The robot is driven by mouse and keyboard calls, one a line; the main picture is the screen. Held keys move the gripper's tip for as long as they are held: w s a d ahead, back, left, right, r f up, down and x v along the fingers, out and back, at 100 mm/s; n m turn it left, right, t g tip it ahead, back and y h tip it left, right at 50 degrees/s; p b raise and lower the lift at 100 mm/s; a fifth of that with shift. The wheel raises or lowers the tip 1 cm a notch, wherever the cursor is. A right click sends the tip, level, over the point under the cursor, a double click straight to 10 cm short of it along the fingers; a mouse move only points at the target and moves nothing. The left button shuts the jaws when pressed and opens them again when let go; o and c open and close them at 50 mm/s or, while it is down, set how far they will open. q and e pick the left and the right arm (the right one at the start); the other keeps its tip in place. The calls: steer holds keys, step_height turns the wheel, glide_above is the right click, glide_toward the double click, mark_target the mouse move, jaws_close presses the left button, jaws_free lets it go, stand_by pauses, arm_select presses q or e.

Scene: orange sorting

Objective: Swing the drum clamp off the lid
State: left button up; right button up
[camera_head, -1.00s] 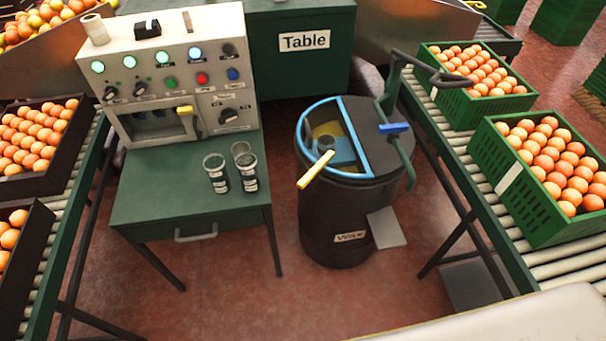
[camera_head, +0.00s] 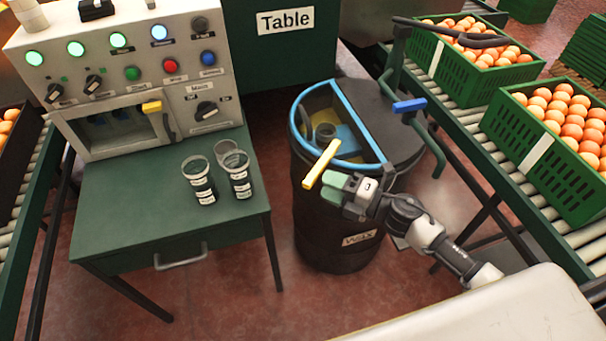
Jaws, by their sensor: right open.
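The black wax drum (camera_head: 325,235) stands on the floor right of the table. Its lid has a dark solid part (camera_head: 375,110) on the right and a blue-rimmed part (camera_head: 297,112) on the left, through which a yellow and blue inside shows. A yellow handle (camera_head: 321,164) sticks out at the front of the rim. The clamp looks to be the bent dark green bar (camera_head: 432,145) with a blue grip (camera_head: 409,105), at the lid's right side. My right gripper (camera_head: 336,186) is open and empty, at the drum's front just beside the yellow handle; I cannot tell whether they touch. My left gripper is out of view.
A green table (camera_head: 140,215) with several dark-labelled cups (camera_head: 238,172) and a control panel (camera_head: 130,70) stands left. A roller conveyor (camera_head: 495,165) with green orange crates (camera_head: 535,155) runs along the right. A pale surface (camera_head: 490,315) fills the lower right.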

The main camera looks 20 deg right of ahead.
mark_target(315, 180)
steer(key=x, duration=0.7)
jaws_close()
